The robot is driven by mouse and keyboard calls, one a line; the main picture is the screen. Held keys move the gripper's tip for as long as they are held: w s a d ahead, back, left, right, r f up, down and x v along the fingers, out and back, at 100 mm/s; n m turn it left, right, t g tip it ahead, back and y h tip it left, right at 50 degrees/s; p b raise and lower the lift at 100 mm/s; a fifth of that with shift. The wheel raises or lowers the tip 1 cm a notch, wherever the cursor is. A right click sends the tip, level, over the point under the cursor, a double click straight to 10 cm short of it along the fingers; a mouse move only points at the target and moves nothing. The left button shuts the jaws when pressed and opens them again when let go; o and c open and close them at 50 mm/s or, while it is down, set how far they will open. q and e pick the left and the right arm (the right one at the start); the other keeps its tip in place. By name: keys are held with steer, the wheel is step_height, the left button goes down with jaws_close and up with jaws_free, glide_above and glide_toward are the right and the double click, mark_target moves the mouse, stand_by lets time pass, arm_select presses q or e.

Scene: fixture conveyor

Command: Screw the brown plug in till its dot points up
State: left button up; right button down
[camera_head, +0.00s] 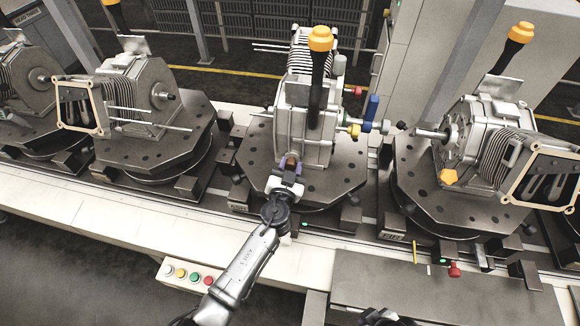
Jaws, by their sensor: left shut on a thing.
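The middle grey gearbox (306,125) stands on a dark round-cornered fixture plate (345,180). My left gripper (289,170) reaches up from below to the lower front face of this housing. It is shut on the brown plug (291,160), which shows only as a small brownish patch between the fingers, against the housing. The fingers hide most of the plug. I cannot make out its dot or how deep it sits.
A black handle with a yellow top (320,38) rises in front of the housing. Coloured fittings, one blue (371,108), stick out on its right. Other gearboxes stand on plates left (130,95) and right (480,130). A button box (188,273) sits below left.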

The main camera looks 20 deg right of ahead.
arm_select(q)
steer(key=shift+c, duration=1.2)
steer(key=shift+m+b, duration=0.3)
steer(key=shift+m, duration=0.3)
steer(key=shift+d+m, duration=0.1)
steer(key=shift+m, duration=0.7)
steer(key=o, duration=0.9)
steer(key=shift+s, duration=0.1)
